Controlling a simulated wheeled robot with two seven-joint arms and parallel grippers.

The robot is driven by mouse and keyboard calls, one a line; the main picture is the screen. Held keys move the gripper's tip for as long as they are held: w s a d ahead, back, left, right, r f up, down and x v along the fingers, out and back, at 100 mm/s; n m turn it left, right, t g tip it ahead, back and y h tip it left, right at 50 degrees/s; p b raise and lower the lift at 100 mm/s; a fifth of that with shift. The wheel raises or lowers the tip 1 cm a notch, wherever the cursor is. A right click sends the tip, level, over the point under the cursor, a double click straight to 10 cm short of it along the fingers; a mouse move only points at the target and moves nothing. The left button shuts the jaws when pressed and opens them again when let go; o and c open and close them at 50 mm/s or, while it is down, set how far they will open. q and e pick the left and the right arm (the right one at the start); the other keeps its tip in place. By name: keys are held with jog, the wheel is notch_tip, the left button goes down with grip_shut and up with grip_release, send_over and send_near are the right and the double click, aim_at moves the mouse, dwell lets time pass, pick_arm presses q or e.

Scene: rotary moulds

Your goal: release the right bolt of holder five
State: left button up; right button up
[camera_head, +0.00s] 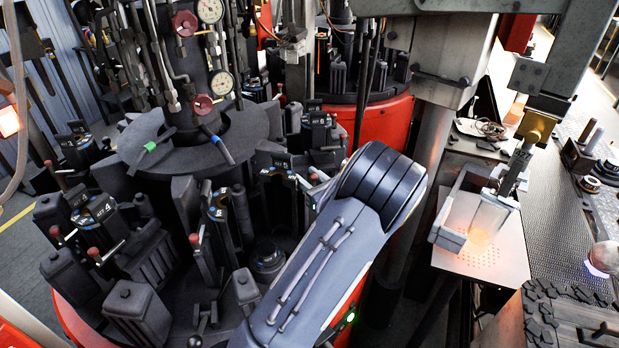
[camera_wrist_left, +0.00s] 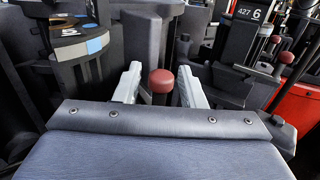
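Holder five's top with the blue-marked 5 label (camera_wrist_left: 82,48) is at the upper left of the left wrist view. A red-headed bolt (camera_wrist_left: 161,82) stands upright to its right, in the middle of that view. My left gripper (camera_wrist_left: 160,72) is open, with one pale finger on each side of this bolt and narrow gaps beside the red head. The bolt's lower stem is hidden by my gripper body. In the head view, holder five (camera_head: 216,214) stands left of my grey arm, with a red knob on its left side. My left fingertips are hidden there. My right gripper is not in view.
Holder six (camera_wrist_left: 246,14) with red knobs stands close on the right in the left wrist view. Holder four (camera_head: 100,207) is at the left in the head view. Dark moulds crowd the turntable. A perforated plate (camera_head: 500,262) with a glowing block lies right.

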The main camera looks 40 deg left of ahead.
pick_arm(q)
grip_shut()
jog(key=d, duration=0.1)
jog(key=w+d, duration=0.1)
jog(key=d, duration=0.1)
jog(key=shift+w, duration=0.2)
jog(key=shift+o, duration=0.5)
grip_release()
jog(key=shift+d+r, duration=0.15)
